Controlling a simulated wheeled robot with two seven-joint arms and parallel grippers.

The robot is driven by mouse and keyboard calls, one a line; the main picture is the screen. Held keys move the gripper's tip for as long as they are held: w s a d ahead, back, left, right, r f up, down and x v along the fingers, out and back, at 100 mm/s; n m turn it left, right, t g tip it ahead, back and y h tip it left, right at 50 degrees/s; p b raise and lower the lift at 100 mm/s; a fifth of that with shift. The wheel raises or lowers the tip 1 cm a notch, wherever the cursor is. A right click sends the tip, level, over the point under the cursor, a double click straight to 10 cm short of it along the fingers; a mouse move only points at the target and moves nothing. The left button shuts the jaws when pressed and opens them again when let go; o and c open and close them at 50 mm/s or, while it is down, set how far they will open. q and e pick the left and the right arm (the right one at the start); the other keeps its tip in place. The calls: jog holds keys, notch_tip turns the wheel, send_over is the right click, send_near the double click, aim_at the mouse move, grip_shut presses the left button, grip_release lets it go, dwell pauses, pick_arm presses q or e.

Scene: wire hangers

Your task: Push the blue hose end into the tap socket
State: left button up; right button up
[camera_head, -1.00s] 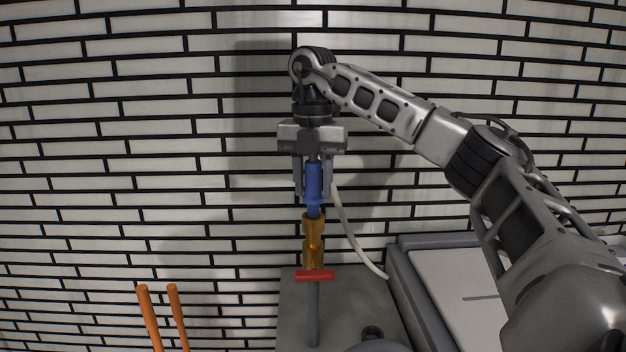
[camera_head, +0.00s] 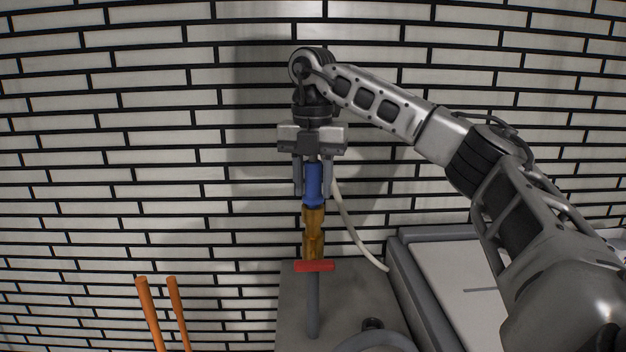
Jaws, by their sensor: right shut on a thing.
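The blue hose end (camera_head: 314,184) is upright between the fingers of my right gripper (camera_head: 313,188), which is shut on it. A pale hose (camera_head: 348,224) curves away from behind the gripper, down to the right. The brass tap (camera_head: 313,232) stands directly below, with a red handle (camera_head: 314,266) and a grey pipe (camera_head: 313,305) under it. The lower tip of the blue end meets the top of the brass socket, with no gap visible. How deep it sits inside cannot be seen. My left gripper is not in view.
A grey block or counter (camera_head: 293,317) is around the tap's pipe. A grey-rimmed tray (camera_head: 405,280) lies to the right, below my right arm. Two orange handles (camera_head: 161,312) stand at lower left. A white brick wall (camera_head: 120,150) is behind everything.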

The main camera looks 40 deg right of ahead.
pick_arm(q)
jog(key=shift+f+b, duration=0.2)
jog(key=shift+b, duration=0.1)
pick_arm(e)
jog(key=shift+f, duration=0.55)
jog(key=o, duration=1.1)
notch_tip(320, 180, up, 14)
jog(key=p, duration=0.6)
jog(key=shift+r, duration=0.2)
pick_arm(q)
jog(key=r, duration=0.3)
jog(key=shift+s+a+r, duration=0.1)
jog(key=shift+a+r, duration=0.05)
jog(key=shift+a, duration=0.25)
pick_arm(e)
jog(key=shift+r, duration=0.8)
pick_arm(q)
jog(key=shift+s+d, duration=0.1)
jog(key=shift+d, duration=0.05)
